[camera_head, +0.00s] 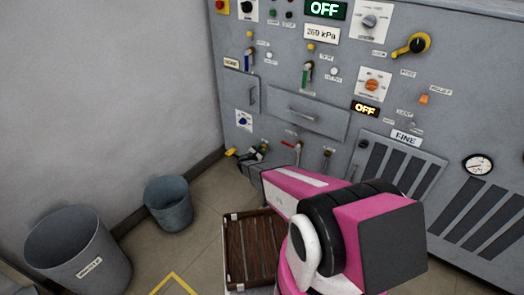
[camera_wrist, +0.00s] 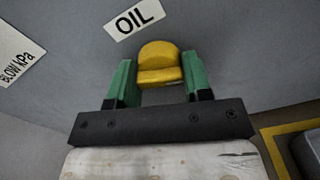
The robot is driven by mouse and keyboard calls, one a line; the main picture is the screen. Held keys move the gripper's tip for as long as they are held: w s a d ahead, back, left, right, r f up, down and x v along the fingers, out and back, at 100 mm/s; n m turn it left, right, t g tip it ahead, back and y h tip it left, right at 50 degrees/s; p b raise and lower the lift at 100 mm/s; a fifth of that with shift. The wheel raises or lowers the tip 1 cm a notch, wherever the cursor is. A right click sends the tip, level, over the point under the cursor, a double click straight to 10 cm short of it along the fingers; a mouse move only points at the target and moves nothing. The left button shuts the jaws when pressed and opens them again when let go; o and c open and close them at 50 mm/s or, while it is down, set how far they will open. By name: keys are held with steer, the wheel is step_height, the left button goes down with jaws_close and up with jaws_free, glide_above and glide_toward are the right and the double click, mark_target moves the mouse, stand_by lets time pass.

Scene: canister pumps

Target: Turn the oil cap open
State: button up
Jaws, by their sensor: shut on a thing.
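The oil cap (camera_wrist: 160,60) is a yellow knob below a white label reading OIL (camera_wrist: 134,18) in the wrist view. My gripper (camera_wrist: 160,76) has its two green fingers on the left and right sides of the cap and is shut on it. In the head view, my pink and black arm reaches down toward the low front of the grey machine (camera_head: 300,112).
Two grey bins (camera_head: 78,250) and (camera_head: 168,203) stand on the floor at the left. A slatted wooden crate (camera_head: 228,240) lies beside my arm. Levers with red and yellow handles (camera_head: 290,144) stick out low on the machine. A white sign (camera_wrist: 18,52) sits left of the cap.

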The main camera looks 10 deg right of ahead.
steer(key=m, duration=0.4)
steer(key=shift+m, duration=0.3)
steer(key=m, duration=0.3)
steer(key=shift+m, duration=0.3)
steer(key=m, duration=0.4)
steer(key=shift+m, duration=0.3)
steer(key=m, duration=0.3)
steer(key=shift+m, duration=0.3)
steer(key=m, duration=1.2)
steer(key=shift+m, duration=1.9)
steer(key=shift+f, duration=0.1)
